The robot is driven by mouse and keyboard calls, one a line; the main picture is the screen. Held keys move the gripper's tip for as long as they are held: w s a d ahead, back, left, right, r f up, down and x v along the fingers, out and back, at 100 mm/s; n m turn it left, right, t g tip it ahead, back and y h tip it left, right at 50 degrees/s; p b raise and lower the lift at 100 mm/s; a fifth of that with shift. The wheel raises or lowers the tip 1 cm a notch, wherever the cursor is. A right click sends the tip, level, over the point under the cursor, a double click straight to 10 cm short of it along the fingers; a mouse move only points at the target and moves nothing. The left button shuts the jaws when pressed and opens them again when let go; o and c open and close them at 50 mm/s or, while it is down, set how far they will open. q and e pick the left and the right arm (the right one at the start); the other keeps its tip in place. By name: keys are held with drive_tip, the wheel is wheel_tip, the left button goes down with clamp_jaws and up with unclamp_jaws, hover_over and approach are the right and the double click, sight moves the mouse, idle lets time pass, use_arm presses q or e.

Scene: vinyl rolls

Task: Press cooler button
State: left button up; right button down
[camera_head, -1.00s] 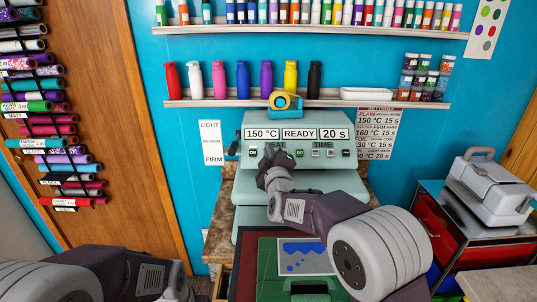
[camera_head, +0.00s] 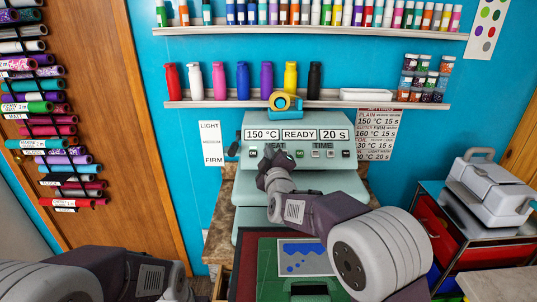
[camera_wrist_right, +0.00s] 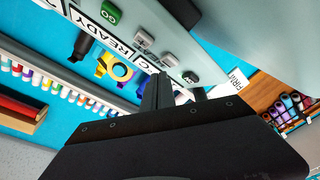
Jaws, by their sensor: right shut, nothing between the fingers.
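The pale green heat press (camera_head: 300,172) stands against the blue wall, its display reading 150 °C, READY, 20 s. My right gripper (camera_head: 268,154) is shut and empty at the HEAT part of its panel, covering the buttons there. In the right wrist view, the shut fingers (camera_wrist_right: 158,86) stand close to two grey buttons, one (camera_wrist_right: 143,38) beside the green GO button (camera_wrist_right: 110,12) and one (camera_wrist_right: 168,60) nearer the fingers. Their markings are too small to read, so I cannot tell which is cooler, or whether the fingertips touch one. My left gripper is out of view.
A yellow tape roll (camera_head: 285,102) sits on top of the press. A shelf (camera_head: 215,102) with several bottles hangs above. A green mat (camera_head: 268,262) with a blue design lies in front. A red drawer cart (camera_head: 432,225) stands at right.

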drive_tip(key=shift+w+f, duration=0.1)
drive_tip(key=shift+f, duration=0.05)
idle(0.7)
drive_tip(key=shift+w+f, duration=0.15)
drive_tip(key=shift+w, duration=0.1)
drive_tip(key=shift+w+f, duration=0.3)
drive_tip(key=shift+f, duration=0.05)
idle(0.7)
idle(0.3)
drive_tip(key=shift+s+r, duration=0.6)
drive_tip(key=shift+s, duration=0.05)
drive_tip(key=s+r+p, duration=0.2)
drive_tip(key=s+r, duration=0.1)
drive_tip(key=shift+s+r+p, duration=0.25)
drive_tip(key=shift+r+p, duration=0.05)
drive_tip(key=shift+p, duration=0.05)
idle(2.2)
